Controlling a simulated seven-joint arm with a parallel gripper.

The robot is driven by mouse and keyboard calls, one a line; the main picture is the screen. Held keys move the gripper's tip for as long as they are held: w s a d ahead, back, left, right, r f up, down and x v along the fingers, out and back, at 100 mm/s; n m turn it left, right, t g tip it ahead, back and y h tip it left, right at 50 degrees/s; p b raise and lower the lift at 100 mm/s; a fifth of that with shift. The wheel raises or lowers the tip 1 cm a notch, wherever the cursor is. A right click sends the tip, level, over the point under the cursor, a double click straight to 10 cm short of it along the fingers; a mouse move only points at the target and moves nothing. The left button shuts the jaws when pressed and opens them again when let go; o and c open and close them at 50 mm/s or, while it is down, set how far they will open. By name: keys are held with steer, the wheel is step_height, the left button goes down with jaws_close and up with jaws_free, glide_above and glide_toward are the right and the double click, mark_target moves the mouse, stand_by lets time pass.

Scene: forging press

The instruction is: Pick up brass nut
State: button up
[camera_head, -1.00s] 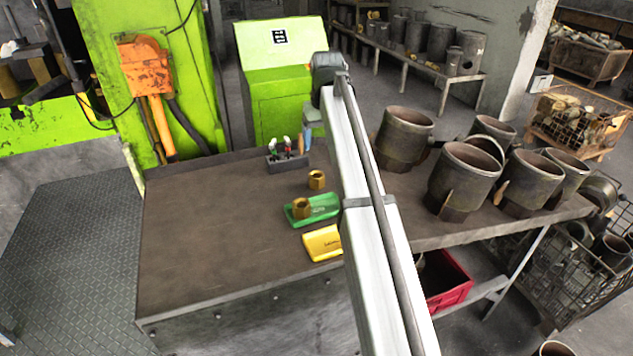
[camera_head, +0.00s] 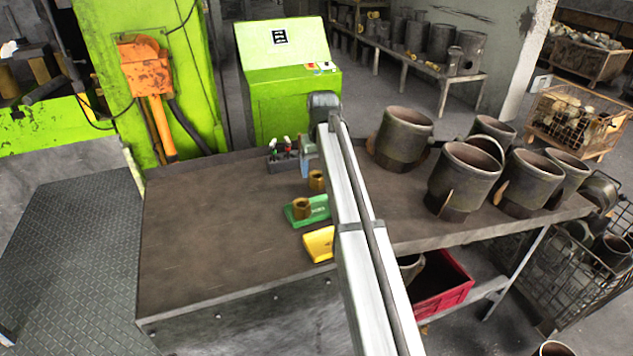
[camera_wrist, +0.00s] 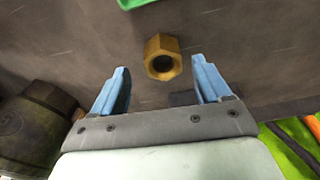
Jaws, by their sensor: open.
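A brass nut (camera_head: 316,179) lies on the dark workbench, partly covered by my arm in the head view. The wrist view shows this nut (camera_wrist: 162,57) just beyond and between the tips of my open gripper (camera_wrist: 160,65), with no visible contact. The blue fingers are spread and hold nothing. In the head view my gripper (camera_head: 306,162) is low over the bench, mostly hidden by the arm. A second brass nut (camera_head: 301,207) sits on a green tray (camera_head: 318,214), whose edge also shows in the wrist view (camera_wrist: 138,2).
A yellow box (camera_head: 319,243) lies in front of the green tray. A dark holder (camera_head: 283,160) with small tools stands behind the nuts. Large metal cylinders (camera_head: 462,178) crowd the bench's right side. The bench's left side (camera_head: 210,230) is clear.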

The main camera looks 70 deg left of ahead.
mark_target(317, 176)
steer(key=shift+s+a+f, duration=0.1)
steer(key=shift+a+f, duration=0.1)
steer(key=shift+f, duration=0.75)
steer(key=shift+s+a+f, duration=0.1)
steer(key=shift+a+f, duration=0.05)
steer(key=shift+f, duration=0.8)
steer(key=shift+c, duration=0.3)
steer(key=c, duration=1.4)
